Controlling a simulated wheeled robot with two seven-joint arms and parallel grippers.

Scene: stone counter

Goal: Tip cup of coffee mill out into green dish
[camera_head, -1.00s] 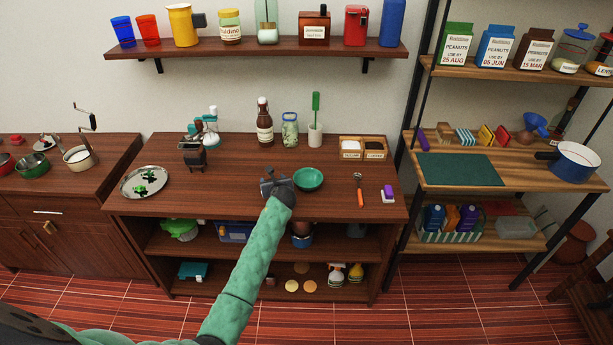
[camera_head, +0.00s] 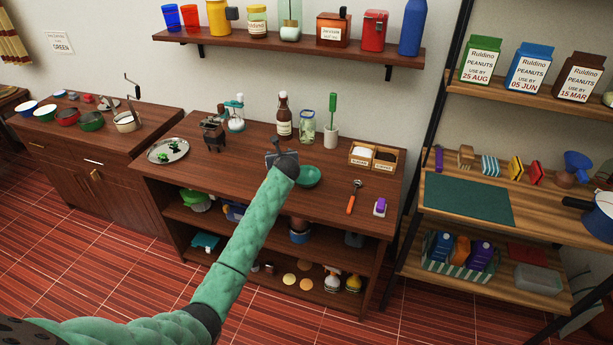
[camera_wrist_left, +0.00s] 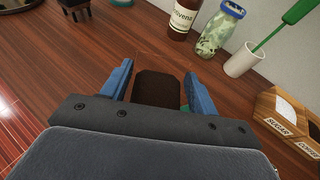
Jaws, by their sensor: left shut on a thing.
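The green dish (camera_head: 309,177) stands on the middle counter, partly covered by my wrist. My left gripper (camera_head: 277,152) is just left of and behind it, over the counter. In the left wrist view the blue fingers (camera_wrist_left: 158,78) are shut on a dark brown cup (camera_wrist_left: 157,90), which I take to be the mill's cup. Its contents cannot be made out. A sliver of green shows beside the right finger. A dark appliance, perhaps the coffee mill (camera_head: 213,134), stands further left on the counter. My right gripper is not in view.
A brown bottle (camera_head: 284,117), a jar (camera_head: 306,127) and a white holder with a green utensil (camera_head: 331,137) stand behind the dish. A wooden box of labelled containers (camera_head: 373,158) is to the right. A silver tray (camera_head: 168,151) lies left. An orange-handled tool (camera_head: 353,197) lies at front right.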

